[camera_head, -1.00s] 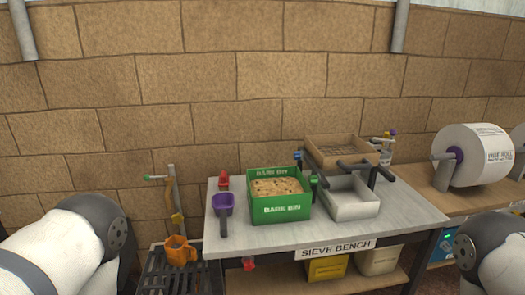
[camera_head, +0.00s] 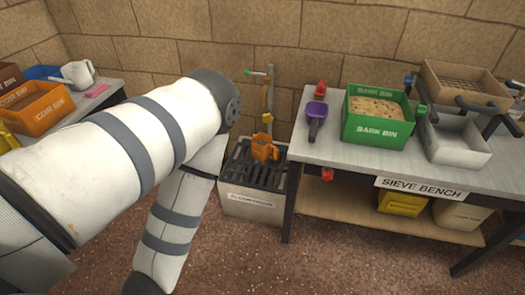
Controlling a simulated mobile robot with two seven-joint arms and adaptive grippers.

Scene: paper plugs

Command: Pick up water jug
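An orange jug (camera_head: 264,148) with a handle stands on a dark slatted grate (camera_head: 240,170) on top of a grey box, left of the sieve bench. A white can with a spout (camera_head: 78,74) stands on a bench at the far left; I cannot tell from its look whether it also counts as a water jug. My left arm crosses the left half of the view, its elbow left of the orange jug and its forearm running down out of the frame. Neither of my grippers shows.
A tap post (camera_head: 269,95) rises behind the grate. The sieve bench (camera_head: 330,150) at right holds a green bark bin (camera_head: 378,118), a purple scoop (camera_head: 316,117) and a grey tray (camera_head: 455,143). An orange bin (camera_head: 35,108) sits at left. The brown floor (camera_head: 330,250) in front is open.

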